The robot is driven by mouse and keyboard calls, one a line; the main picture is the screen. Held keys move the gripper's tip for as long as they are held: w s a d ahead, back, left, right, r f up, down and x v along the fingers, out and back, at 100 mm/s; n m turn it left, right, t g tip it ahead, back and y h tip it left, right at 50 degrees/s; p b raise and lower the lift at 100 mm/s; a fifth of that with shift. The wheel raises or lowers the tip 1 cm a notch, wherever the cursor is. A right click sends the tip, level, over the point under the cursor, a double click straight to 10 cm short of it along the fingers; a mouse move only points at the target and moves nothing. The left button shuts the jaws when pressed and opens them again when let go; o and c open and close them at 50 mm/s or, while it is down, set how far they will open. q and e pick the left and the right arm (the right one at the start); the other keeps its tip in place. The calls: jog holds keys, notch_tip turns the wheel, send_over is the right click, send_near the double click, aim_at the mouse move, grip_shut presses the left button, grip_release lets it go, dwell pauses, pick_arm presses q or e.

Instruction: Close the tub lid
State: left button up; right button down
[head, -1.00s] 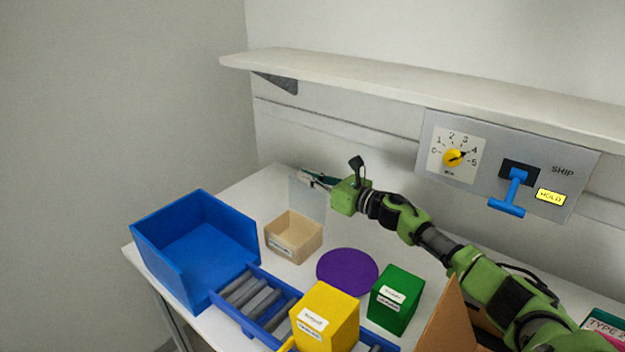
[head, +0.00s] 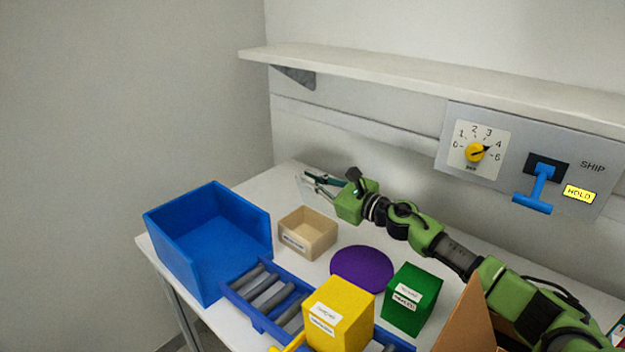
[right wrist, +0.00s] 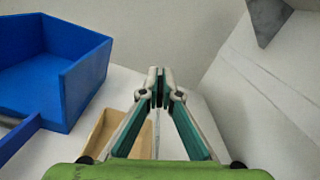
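The tan tub (head: 308,245) with a white front label stands on the table, its top open and its inside showing. Part of it shows low in the right wrist view (right wrist: 106,135). I cannot make out its lid clearly in the head view. A thin pale upright strip (right wrist: 157,135) below the fingers in the right wrist view may be the lid edge-on. My right gripper (head: 309,183) is behind and above the tub, pointing left. In the wrist view its fingertips (right wrist: 160,78) are together, with nothing clearly held between them. My left gripper is out of view.
A blue bin (head: 205,285) stands left of the tub. A blue tray of grey bars (head: 265,288), a purple disc (head: 362,268), a yellow box (head: 338,315) and a green box (head: 411,298) are nearby. A shelf (head: 430,82) and a switch panel (head: 517,165) are behind.

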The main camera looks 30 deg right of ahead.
jog(key=c, duration=2.2)
grip_release()
jog(key=shift+c, duration=0.2)
jog(key=shift+s+d, duration=0.1)
jog(key=v, duration=1.2)
jog(key=shift+f, duration=0.1)
